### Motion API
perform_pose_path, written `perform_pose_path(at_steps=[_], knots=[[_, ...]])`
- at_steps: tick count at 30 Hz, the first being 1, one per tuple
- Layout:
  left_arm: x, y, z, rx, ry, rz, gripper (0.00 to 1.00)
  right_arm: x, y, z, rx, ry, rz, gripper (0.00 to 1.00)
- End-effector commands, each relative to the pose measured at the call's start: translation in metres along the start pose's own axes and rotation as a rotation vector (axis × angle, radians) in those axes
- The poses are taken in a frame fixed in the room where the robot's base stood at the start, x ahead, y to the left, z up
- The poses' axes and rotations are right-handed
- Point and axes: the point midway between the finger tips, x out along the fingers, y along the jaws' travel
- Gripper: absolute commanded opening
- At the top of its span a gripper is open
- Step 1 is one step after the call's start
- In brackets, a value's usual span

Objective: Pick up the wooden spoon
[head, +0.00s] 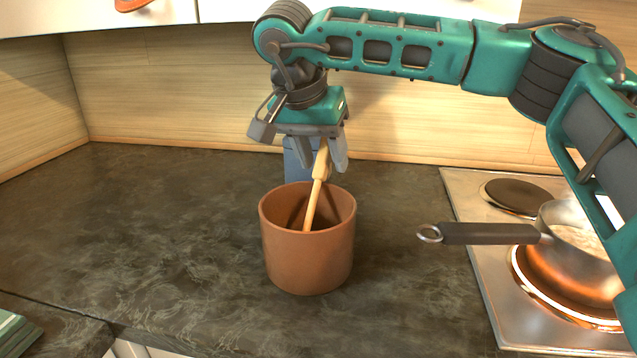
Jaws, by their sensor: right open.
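The wooden spoon (315,195) stands tilted in a terracotta pot (308,258), its lower end hidden inside. Its upper end leans slightly right and reaches up to my right gripper (322,158). The right gripper points down above the back of the pot, its fingers open. The spoon's upper end appears between or just in front of the fingers; I cannot tell whether they touch it. My left gripper is not in view.
A pan (575,235) sits on a glowing burner of the stove (480,270) at right, its handle pointing left toward the pot. A blue object (297,168) stands behind the pot. Cabinets hang above.

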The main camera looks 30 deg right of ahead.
Motion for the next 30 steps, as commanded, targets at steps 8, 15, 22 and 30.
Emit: perform_pose_path(at_steps=[8, 15, 22, 30], knots=[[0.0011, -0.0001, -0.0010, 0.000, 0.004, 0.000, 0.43, 0.0039, 0.0001, 0.0000, 0.000, 0.000, -0.001, 0.51], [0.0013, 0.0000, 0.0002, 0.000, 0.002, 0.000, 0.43, 0.0036, 0.0000, 0.0001, 0.000, 0.000, -0.001, 0.29], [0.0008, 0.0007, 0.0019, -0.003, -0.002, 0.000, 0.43, 0.0034, 0.0000, 0.0001, 0.000, 0.000, -0.001, 0.07], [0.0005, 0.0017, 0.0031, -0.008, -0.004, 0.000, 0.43, 0.0032, -0.0001, 0.0000, 0.000, 0.000, -0.001, 0.00]])
